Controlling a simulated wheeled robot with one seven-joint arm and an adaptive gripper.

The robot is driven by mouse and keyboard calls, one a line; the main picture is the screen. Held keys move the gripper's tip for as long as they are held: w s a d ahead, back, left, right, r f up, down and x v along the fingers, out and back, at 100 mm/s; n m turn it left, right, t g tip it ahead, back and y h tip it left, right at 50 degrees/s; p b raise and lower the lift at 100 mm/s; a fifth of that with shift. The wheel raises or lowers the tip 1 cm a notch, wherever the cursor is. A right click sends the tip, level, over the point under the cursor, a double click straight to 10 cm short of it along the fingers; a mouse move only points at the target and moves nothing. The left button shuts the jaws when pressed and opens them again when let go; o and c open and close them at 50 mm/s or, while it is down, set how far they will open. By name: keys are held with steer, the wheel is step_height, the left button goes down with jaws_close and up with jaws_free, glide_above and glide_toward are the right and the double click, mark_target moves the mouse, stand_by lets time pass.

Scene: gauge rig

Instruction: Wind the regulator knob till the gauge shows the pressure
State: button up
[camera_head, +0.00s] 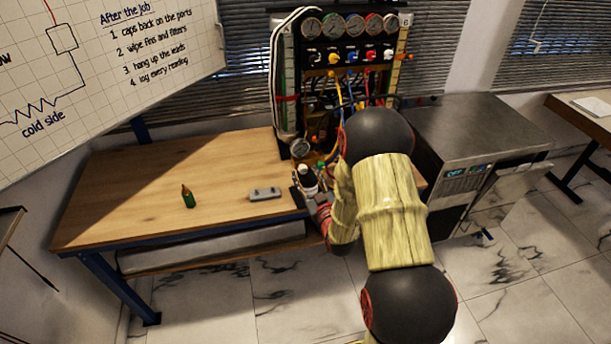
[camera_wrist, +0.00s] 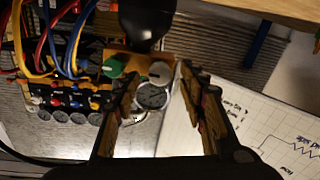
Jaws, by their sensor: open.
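In the wrist view, which is upside down, my gripper (camera_wrist: 158,88) is open and its two fingers show nothing held between them. A pale grey knob (camera_wrist: 160,70) and a small round gauge (camera_wrist: 152,97) on a brass-coloured block show in the gap between the fingers. A green knob (camera_wrist: 114,68) sits beside the left finger. I cannot tell whether a finger touches any knob, nor read the needle. In the head view a small gauge (camera_head: 300,148) stands at the bench's back right; my arm hides much of the area near it.
A rig panel (camera_head: 346,55) with several gauges, coloured knobs and hoses stands behind. The wooden bench (camera_head: 150,180) holds a green bottle (camera_head: 188,197) and a grey device (camera_head: 265,193). A metal cabinet (camera_head: 480,125) stands right.

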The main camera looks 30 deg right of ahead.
steer(key=shift+w+d, duration=0.1)
steer(key=shift+w, duration=0.5)
steer(key=c, duration=0.4)
jaws_close()
